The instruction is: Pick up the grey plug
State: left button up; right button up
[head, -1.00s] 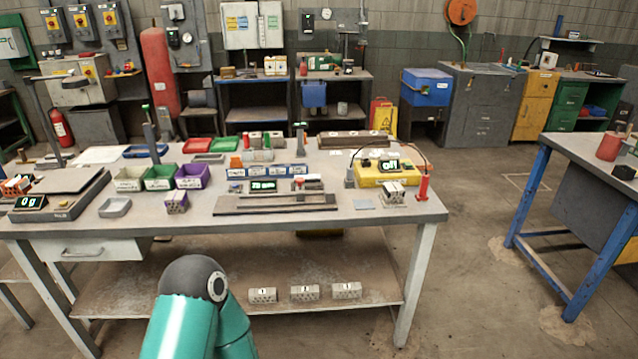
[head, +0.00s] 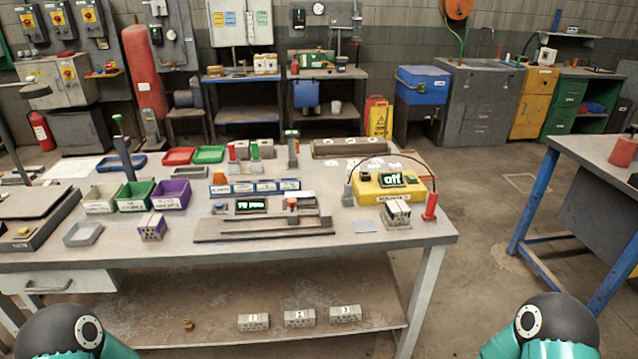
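The grey plug (head: 348,197) appears as a small grey upright piece at the left end of the yellow box (head: 366,197), on the workbench. A thin dark cable arches near it; fine detail is too small to tell. The box has a display reading "off". A red plug (head: 430,207) stands at the box's right, near the bench's right edge, with a cable. Only my teal arm links with dark joints show at the bottom left and bottom right. Neither gripper is in view.
A grey hollow brick (head: 397,214) stands in front of the box, with a flat pale blue square (head: 366,226) to its left. A long dark fixture (head: 262,229) lies further left. Numbered bricks (head: 300,318) sit on the lower shelf. A blue-legged table (head: 590,150) stands at right.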

aim_at(348, 190)
jog(key=z, duration=0.15)
jog(key=i, duration=0.85)
jog(key=z, duration=0.75)
